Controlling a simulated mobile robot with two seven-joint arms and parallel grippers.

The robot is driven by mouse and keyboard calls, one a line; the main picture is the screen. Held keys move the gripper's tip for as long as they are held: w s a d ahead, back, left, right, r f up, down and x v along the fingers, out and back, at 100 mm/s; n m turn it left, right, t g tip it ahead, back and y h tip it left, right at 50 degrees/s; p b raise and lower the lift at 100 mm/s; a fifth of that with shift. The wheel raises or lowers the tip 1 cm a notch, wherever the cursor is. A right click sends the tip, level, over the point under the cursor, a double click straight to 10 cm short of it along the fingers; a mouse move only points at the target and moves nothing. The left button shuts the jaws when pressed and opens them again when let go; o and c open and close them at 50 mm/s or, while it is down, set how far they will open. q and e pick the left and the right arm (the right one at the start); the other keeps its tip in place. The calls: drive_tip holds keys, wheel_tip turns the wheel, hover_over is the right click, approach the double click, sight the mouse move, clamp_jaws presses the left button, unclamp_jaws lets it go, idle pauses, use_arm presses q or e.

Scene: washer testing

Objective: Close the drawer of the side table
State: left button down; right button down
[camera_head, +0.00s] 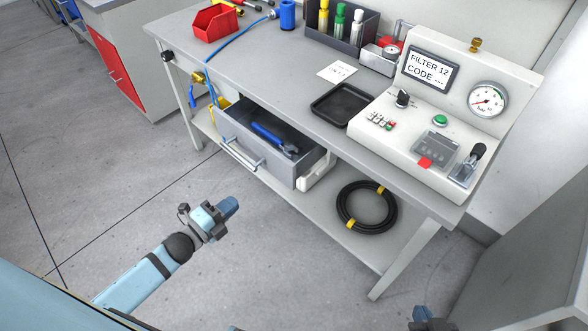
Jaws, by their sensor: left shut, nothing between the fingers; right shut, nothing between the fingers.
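The side table (262,55) is a grey workbench with a lower shelf. Its grey drawer (262,158) is pulled out at the front, with a bar handle (243,155) on its face. A blue-handled tool (272,138) lies inside the drawer. My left gripper (228,206) is shut and empty, above the floor in front of the drawer, apart from the handle and below it in the picture. My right gripper (424,315) shows only in part at the bottom edge; it is shut and most of that arm is out of view.
A tester panel (430,130) with a gauge and a black tray (343,104) stand on the tabletop. A coiled black hose (366,205) lies on the lower shelf. A table leg (405,258) stands at the front right. The floor left of the drawer is clear.

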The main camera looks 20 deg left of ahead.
use_arm(q)
approach(276, 167)
drive_tip(key=shift+m, duration=0.4)
drive_tip(key=b+x, duration=0.1)
drive_tip(key=x, duration=0.6)
drive_tip(key=shift+w+d+f, duration=0.1)
drive_tip(key=shift+w+d, duration=0.05)
drive_tip(key=shift+w, duration=0.1)
use_arm(e)
drive_tip(key=shift+d+f, duration=0.1)
drive_tip(key=shift+f, duration=0.15)
use_arm(q)
drive_tip(key=b+x, duration=0.2)
drive_tip(key=x, duration=1)
drive_tip(key=shift+w+d+b, duration=0.15)
drive_tip(key=shift+d+b, duration=0.05)
drive_tip(key=shift+b, duration=0.2)
drive_tip(key=shift+w, duration=0.2)
drive_tip(key=shift+r, duration=0.35)
use_arm(e)
drive_tip(key=shift+w+a+t, duration=0.1)
drive_tip(key=shift+a+t, duration=0.2)
drive_tip(key=shift+t, duration=0.1)
